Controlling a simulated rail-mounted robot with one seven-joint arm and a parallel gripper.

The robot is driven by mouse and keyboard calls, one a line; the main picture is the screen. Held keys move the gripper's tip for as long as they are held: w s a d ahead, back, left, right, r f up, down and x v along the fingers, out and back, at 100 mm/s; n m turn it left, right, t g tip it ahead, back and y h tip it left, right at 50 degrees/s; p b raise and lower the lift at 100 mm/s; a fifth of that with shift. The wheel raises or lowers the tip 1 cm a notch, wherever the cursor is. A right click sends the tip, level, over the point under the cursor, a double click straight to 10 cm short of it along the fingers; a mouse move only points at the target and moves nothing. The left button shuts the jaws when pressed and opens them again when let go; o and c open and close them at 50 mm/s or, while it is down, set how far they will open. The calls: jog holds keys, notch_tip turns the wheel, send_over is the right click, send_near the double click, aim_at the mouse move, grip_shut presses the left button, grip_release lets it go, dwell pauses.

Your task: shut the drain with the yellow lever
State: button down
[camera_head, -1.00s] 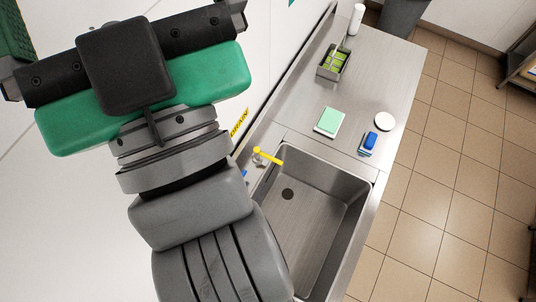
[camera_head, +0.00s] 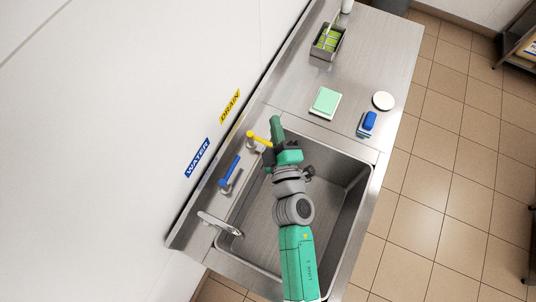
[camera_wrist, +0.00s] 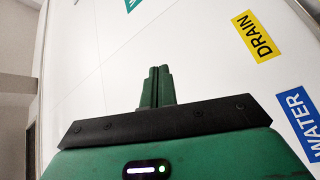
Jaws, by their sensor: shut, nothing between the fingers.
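The yellow lever (camera_head: 259,138) stands on the sink's back ledge below the yellow DRAIN label (camera_head: 230,106). Its handle points right and slightly down in the picture, toward the basin. My gripper (camera_head: 276,121) is at the basin's upper left corner, just right of the handle's free end. Whether they touch cannot be told. In the wrist view my gripper's fingers (camera_wrist: 157,74) are together and empty, facing the white wall. The DRAIN label (camera_wrist: 254,37) shows there too; the lever does not. The drain hole is hidden behind my arm.
A blue lever (camera_head: 230,171) by the WATER label (camera_head: 198,158) and a faucet (camera_head: 220,224) line the ledge. The counter holds a green pad (camera_head: 325,101), blue brush (camera_head: 368,123), white disc (camera_head: 383,101) and metal caddy (camera_head: 328,43).

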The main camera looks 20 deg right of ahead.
jog(key=s+a+f+n+g+y, duration=0.1)
jog(key=s+f, duration=0.2)
jog(key=f, duration=0.4)
jog(key=s+a+f+n+g+y, duration=0.1)
jog(key=s+a+f+n, duration=0.1)
jog(key=f, duration=0.4)
jog(key=s+a+f+n+g+y+b, duration=0.1)
jog(key=s+f, duration=0.2)
jog(key=f, duration=0.4)
jog(key=shift+s+a+f+n+y, duration=0.25)
jog(key=shift+s+f+n+y, duration=0.05)
jog(key=shift+s+f, duration=0.05)
jog(key=d+b+x, duration=0.2)
jog(key=b+x, duration=0.2)
jog(key=x, duration=0.9)
jog(key=shift+s+d, duration=0.15)
jog(key=shift+d, duration=0.25)
jog(key=shift+f, duration=0.15)
